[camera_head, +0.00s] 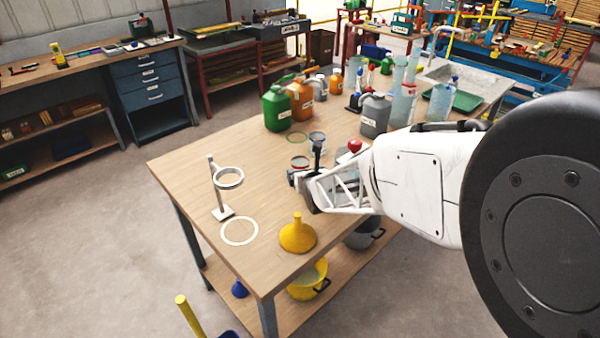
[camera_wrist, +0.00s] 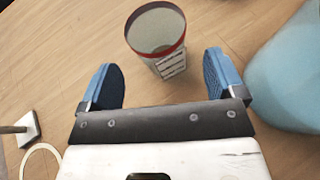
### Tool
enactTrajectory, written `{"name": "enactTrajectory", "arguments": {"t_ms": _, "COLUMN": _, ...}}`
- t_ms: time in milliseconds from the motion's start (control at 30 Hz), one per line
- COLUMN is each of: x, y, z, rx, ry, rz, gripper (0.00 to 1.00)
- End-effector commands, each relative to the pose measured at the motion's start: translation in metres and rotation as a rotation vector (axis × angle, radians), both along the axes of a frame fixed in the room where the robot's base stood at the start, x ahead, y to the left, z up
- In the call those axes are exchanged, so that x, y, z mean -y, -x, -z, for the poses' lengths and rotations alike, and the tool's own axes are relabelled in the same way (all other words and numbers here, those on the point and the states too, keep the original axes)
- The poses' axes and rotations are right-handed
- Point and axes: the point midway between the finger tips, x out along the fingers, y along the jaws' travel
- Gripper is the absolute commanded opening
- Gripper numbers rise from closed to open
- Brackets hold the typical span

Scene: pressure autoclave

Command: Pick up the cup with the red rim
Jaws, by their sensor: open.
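The cup with the red rim (camera_head: 300,163) stands upright on the wooden table, just beyond my gripper (camera_head: 304,187) and partly hidden by it. In the wrist view the cup (camera_wrist: 160,40) is grey with a red band at its rim and a white label with dark print. It looks empty. My gripper (camera_wrist: 162,76) is open, with one blue-padded finger on each side. The cup appears ahead of the fingers and roughly centred across the gap, with no visible contact.
A large pale-blue object (camera_wrist: 290,75) is close to the right finger. A ring stand (camera_head: 222,190) and a white ring (camera_head: 239,231) are at the left, and a yellow funnel (camera_head: 298,235) is in front.

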Motion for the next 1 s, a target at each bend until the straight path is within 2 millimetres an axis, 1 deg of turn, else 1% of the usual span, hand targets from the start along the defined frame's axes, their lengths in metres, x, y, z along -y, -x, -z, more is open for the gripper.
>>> {"name": "enactTrajectory", "arguments": {"t_ms": 400, "x": -0.001, "y": -0.002, "z": 0.001, "rx": 0.000, "ry": 0.000, "rz": 0.000, "gripper": 0.88}}
{"name": "enactTrajectory", "arguments": {"t_ms": 533, "x": -0.002, "y": -0.006, "z": 0.003, "rx": 0.000, "ry": 0.000, "rz": 0.000, "gripper": 0.88}}
{"name": "enactTrajectory", "arguments": {"t_ms": 1000, "x": -0.015, "y": -0.042, "z": 0.017, "rx": 0.000, "ry": 0.000, "rz": -0.001, "gripper": 0.88}}
